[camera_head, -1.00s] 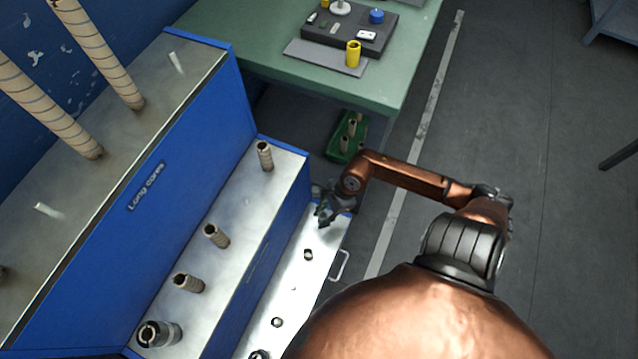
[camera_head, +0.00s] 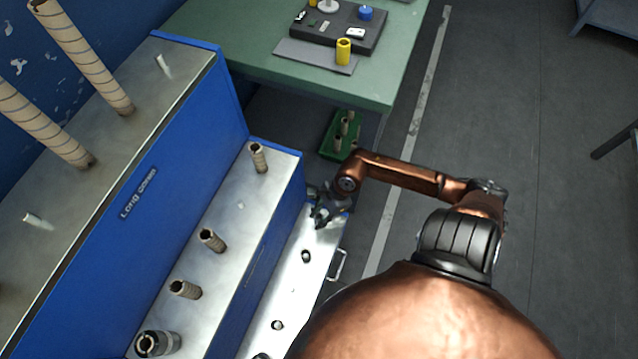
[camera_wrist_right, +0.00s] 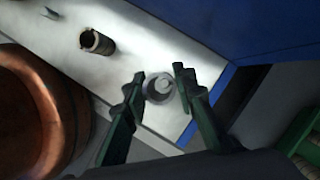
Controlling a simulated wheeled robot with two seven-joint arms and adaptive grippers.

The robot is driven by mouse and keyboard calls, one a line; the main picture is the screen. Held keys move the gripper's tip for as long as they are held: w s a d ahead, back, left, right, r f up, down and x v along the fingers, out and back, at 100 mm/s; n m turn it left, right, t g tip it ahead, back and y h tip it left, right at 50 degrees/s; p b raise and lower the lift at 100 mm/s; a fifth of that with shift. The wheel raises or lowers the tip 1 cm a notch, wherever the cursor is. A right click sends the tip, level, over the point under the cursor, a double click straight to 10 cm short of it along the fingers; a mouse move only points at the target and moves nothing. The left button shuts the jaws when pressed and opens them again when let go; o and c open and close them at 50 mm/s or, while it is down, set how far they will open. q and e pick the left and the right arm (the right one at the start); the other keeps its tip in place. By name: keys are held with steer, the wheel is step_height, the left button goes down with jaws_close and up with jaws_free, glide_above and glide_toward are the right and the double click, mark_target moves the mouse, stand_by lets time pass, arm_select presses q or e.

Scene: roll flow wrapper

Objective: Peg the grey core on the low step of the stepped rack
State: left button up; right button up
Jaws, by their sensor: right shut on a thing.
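The stepped rack (camera_head: 255,215) is blue with pale metal treads. Its low step (camera_head: 292,285) lies at the right, beside my arm. My right gripper (camera_head: 320,218) is low over the far end of this step. In the right wrist view, my right gripper (camera_wrist_right: 156,84) is shut on the grey core (camera_wrist_right: 152,98), a short ring between the fingertips. A pale peg tip shows at the ring's opening; I cannot tell how far the core is around it. In the head view the core is mostly hidden by the gripper. My left gripper is out of view.
Brown cores (camera_head: 211,240) stand on the middle step. A green bin (camera_head: 340,136) of cores and a green table (camera_head: 385,85) lie beyond the rack.

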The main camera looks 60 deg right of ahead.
steer(key=shift+f+b, duration=0.3)
steer(key=shift+f, duration=0.45)
stand_by(0.7)
steer(key=shift+f, duration=0.25)
steer(key=shift+f, duration=0.1)
stand_by(0.4)
steer(key=shift+f+b, duration=0.65)
steer(key=shift+f, duration=0.3)
steer(key=shift+f, duration=0.1)
stand_by(0.4)
steer(key=o, duration=1)
steer(key=shift+o, duration=0.7)
steer(key=o, duration=0.4)
steer(key=shift+c, duration=0.2)
